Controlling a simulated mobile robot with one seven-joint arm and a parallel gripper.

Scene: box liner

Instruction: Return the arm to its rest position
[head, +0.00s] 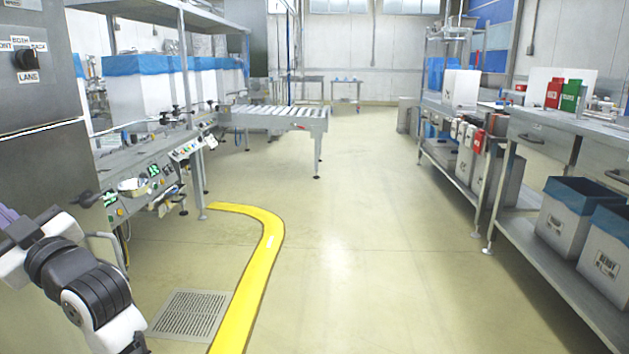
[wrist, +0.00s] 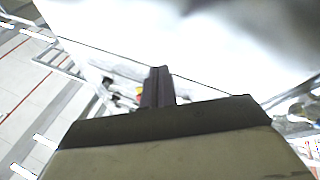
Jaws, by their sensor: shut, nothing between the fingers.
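My arm (head: 88,287), with black and white links, is folded in the lower left of the head view, beside a grey metal cabinet. In the wrist view, my gripper (wrist: 158,88) shows as two dark narrow fingers pressed together. It is shut with nothing between the fingers. A large, blurred white surface (wrist: 215,45) fills much of the wrist view beyond the fingers. I cannot tell what it is or how near it is.
The grey cabinet (head: 35,85) with a switch stands close at the left. Behind it are a control panel (head: 150,180) and a roller conveyor (head: 280,115). A workbench (head: 565,122) with lined bins (head: 565,225) below runs along the right. The middle floor (head: 345,230) is clear.

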